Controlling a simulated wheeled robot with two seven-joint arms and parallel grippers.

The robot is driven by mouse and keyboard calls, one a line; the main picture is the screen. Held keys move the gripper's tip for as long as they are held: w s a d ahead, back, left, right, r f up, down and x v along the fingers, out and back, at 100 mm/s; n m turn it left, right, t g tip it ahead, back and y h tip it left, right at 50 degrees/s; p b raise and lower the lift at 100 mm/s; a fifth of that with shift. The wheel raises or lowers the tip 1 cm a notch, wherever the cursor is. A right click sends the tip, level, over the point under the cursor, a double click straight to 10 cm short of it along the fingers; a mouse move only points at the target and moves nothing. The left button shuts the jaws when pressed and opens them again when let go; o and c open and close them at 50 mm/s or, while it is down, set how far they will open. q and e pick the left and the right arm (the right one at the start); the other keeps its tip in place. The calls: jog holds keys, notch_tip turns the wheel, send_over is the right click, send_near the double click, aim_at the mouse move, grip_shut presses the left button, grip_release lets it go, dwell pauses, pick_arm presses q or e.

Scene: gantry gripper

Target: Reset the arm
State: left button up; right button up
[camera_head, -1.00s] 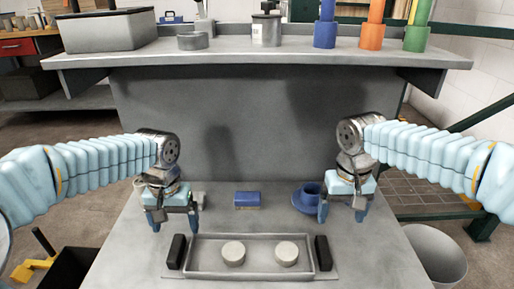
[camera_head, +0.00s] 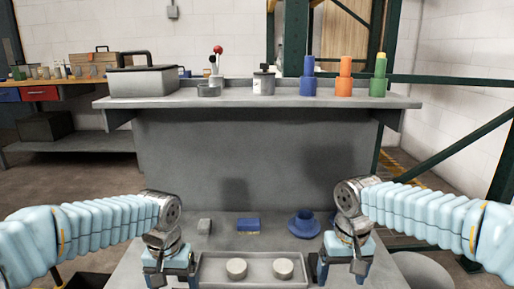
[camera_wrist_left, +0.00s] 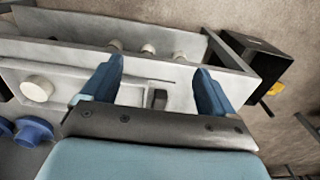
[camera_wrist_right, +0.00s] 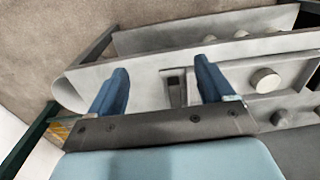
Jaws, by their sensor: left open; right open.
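My right arm comes in from the right in the head view. Its gripper (camera_head: 343,271) hangs down at the right end of the grey tray, and its fingertips reach the bottom of the picture. The right wrist view shows its two blue fingers (camera_wrist_right: 160,88) spread with nothing between them. My left gripper (camera_head: 170,279) hangs at the left end of the tray. Its blue fingers (camera_wrist_left: 160,85) are also spread and empty in the left wrist view. Both grippers are above the table. The tray (camera_head: 207,262) holds two round pale discs (camera_head: 236,268) (camera_head: 283,268).
A raised shelf (camera_head: 235,101) behind carries a grey case (camera_head: 143,82), a canister (camera_head: 263,83) and blue, orange and green stacked cylinders.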

pick_arm(q)
jog(key=s+d+f+h+p, duration=0.1)
jog(key=d+f, duration=0.1)
jog(key=f, duration=0.7)
jog(key=s+d+f+h+p, duration=0.1)
jog(key=d+f+p, duration=0.1)
jog(key=f, duration=0.7)
pick_arm(e)
jog(key=s+a+f+y, duration=0.1)
jog(key=a+f+y, duration=0.15)
jog(key=f, duration=0.75)
jog(key=a+f+y, duration=0.1)
jog(key=a+f, duration=0.2)
jog(key=f, duration=0.7)
pick_arm(q)
jog(key=s+d+f+n+h+p, duration=0.1)
jog(key=s+d+f+h+p, duration=0.1)
jog(key=s+f, duration=0.9)
jog(key=shift+s+d+f+n+t+p, duration=0.3)
jog(key=shift+s+d+n+p, duration=0.1)
jog(key=shift+s+d, duration=0.2)
pick_arm(e)
jog(key=s+a+f+m, duration=0.1)
jog(key=s+f+m, duration=0.1)
jog(key=s+f, duration=1.1)
jog(key=shift+a+t, duration=0.2)
jog(key=shift+t, duration=0.1)
jog(key=shift+s+y, duration=0.1)
jog(key=shift+y, duration=0.15)
